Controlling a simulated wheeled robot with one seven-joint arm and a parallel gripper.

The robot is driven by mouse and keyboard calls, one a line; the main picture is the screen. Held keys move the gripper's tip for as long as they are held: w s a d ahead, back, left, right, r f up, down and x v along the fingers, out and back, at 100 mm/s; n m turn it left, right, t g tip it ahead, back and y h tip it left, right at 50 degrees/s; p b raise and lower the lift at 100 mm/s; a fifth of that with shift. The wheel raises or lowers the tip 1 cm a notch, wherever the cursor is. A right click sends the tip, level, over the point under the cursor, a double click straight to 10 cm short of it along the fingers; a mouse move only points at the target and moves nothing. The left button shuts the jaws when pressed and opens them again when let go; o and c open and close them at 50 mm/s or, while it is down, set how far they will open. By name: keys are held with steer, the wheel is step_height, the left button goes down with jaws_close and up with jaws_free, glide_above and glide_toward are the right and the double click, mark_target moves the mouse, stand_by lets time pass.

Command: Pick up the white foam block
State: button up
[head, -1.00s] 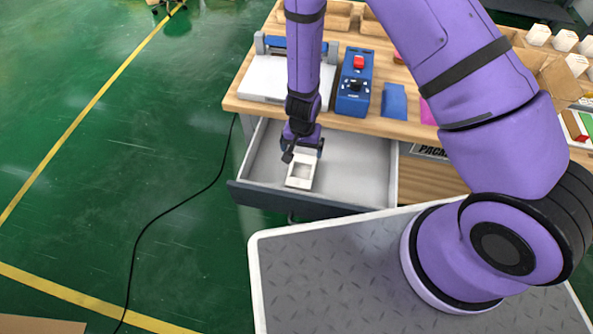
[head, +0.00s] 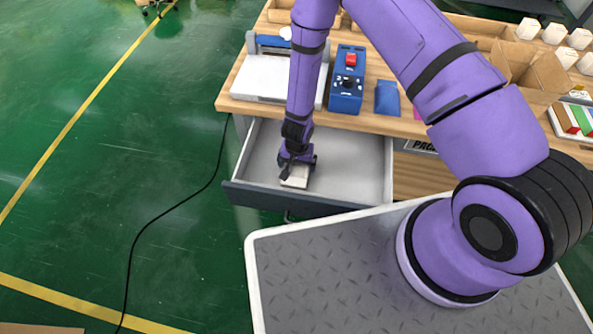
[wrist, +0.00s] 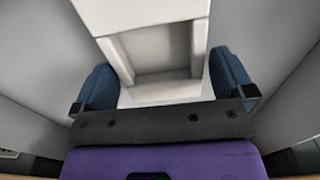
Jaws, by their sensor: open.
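The white foam block (head: 295,180) lies in the open drawer (head: 350,168), near its front left. It has a square recess, seen clearly in the wrist view (wrist: 196,22). My gripper (head: 298,168) is down inside the drawer, over the block, and hides part of it in the head view. In the wrist view its two blue fingers (wrist: 166,88) are open, one on each side of the block's near end. The left finger is close to the block's side. I cannot tell whether either finger touches it.
The drawer walls surround my gripper, with free floor to its right. Above on the wooden table (head: 390,125) stand a blue box with a red button (head: 347,80), a white press-like device (head: 275,75) and a blue packet (head: 387,98).

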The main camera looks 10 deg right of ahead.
steer(key=shift+f, duration=0.35)
steer(key=c, duration=0.6)
steer(key=shift+r, duration=0.1)
